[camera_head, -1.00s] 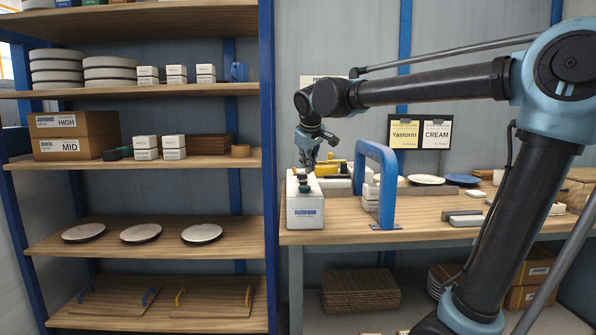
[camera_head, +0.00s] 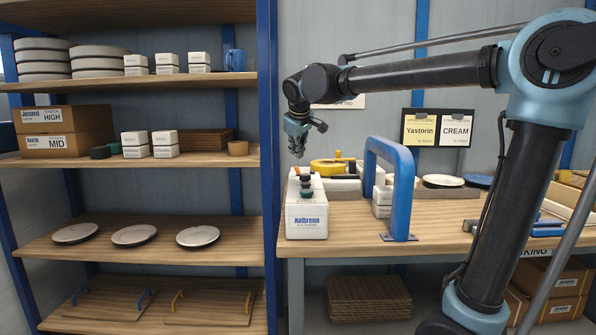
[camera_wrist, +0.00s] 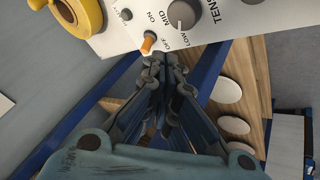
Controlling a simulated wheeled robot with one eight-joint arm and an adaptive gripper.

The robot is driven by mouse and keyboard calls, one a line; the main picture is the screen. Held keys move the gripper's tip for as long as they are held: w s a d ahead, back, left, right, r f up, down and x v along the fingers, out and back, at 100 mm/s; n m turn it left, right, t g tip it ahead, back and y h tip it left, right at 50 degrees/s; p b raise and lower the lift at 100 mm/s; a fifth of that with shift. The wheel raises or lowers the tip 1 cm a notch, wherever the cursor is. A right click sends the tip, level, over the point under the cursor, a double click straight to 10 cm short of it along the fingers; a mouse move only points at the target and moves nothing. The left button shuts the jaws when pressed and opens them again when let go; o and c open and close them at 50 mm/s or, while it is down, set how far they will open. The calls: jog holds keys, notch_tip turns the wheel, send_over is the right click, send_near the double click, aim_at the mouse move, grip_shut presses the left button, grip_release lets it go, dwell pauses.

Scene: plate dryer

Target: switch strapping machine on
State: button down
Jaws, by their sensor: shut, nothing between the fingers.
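The strapping machine shows as a white box (camera_head: 307,220) at the table's left front, with dark knobs on top and a blue arch (camera_head: 398,190) beside it. In the wrist view its white panel (camera_wrist: 205,30) carries a small orange-tipped switch (camera_wrist: 149,42) beside ON and OFF marks, and a grey tension knob (camera_wrist: 182,14). The switch tip looks nearer OFF, but its setting is hard to tell. My gripper (camera_head: 298,152) is shut and empty, above the box's back left part. In the wrist view its fingertips (camera_wrist: 166,66) are just below the switch; contact cannot be told.
A yellow round part (camera_head: 328,166) stands behind the knobs. A shelf rack (camera_head: 268,120) with plates and boxes is close on the left. Two signs (camera_head: 437,128) hang behind the table.

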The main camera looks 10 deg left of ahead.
aim_at(297, 171)
jog(key=shift+w+d, duration=0.1)
jog(key=x, duration=1)
jog(key=shift+d, duration=0.15)
dwell(0.3)
